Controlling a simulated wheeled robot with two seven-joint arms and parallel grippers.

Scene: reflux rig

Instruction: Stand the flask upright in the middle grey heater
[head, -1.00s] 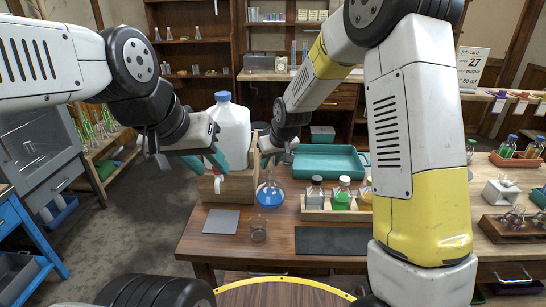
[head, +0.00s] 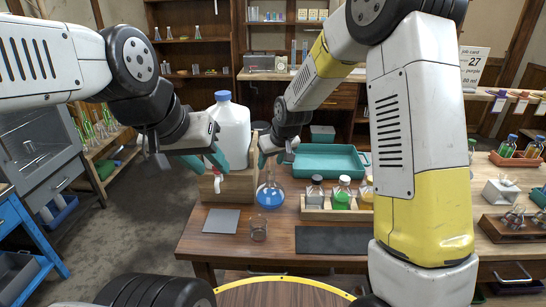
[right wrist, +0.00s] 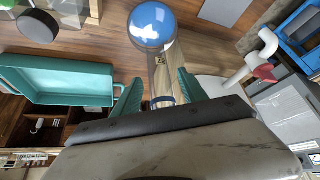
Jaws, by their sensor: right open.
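My right gripper (head: 273,160) is open around the flask's neck, one finger on each side, with gaps visible in the right wrist view (right wrist: 153,98). My left gripper (head: 205,162) is open and empty, in front of the white jug. I cannot make out a grey heater in either view.
A white jug (head: 228,130) sits in the wooden crate (head: 236,188) beside the flask. A teal tray (head: 330,162) lies behind, right. A rack of bottles (head: 340,214), a small beaker (head: 258,230), a grey pad (head: 221,221) and a dark mat (head: 331,240) are on the table.

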